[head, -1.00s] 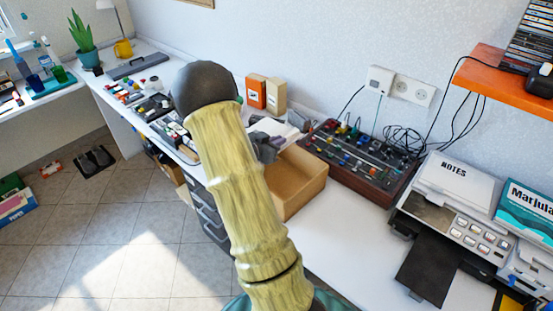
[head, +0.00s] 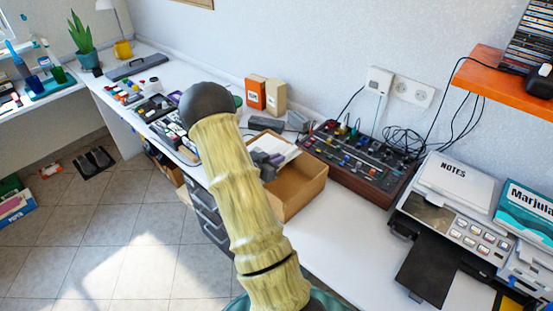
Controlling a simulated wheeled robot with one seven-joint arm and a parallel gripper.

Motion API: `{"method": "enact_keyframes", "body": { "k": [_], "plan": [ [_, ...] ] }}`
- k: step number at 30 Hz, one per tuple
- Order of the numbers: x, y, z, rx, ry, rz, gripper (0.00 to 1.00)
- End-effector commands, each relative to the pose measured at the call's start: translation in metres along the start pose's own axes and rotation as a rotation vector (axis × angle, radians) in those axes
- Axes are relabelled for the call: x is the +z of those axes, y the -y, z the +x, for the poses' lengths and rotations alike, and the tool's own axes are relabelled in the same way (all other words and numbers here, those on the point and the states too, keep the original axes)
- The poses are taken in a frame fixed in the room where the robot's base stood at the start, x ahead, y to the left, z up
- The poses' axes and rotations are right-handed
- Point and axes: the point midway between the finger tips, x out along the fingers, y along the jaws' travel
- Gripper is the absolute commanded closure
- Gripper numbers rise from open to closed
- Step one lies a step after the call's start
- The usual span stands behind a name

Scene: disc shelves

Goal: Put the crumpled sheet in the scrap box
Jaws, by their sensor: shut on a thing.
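The scrap box (head: 303,193) is an open brown cardboard box on the white desk, right of my arm. My gripper (head: 270,162) is grey and partly hidden behind my arm. It is over the left part of the box opening, shut on the crumpled sheet (head: 283,147). The sheet shows as a pale, whitish piece at the back of the opening. I cannot tell how deep it sits or whether it touches the box.
A control panel with knobs (head: 358,160) stands close to the box on the right. Grey items (head: 266,124) and an orange carton (head: 255,94) are behind it. A printer (head: 465,215) is farther right. White desk in front of the box is clear.

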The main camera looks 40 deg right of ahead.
Motion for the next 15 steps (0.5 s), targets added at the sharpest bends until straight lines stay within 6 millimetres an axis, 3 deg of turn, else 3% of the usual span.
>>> {"method": "enact_keyframes", "body": {
  "k": [15],
  "plan": [
    [0.0092,0.0003,0.0026,-0.001,0.000,0.000,1.00]
  ]
}}
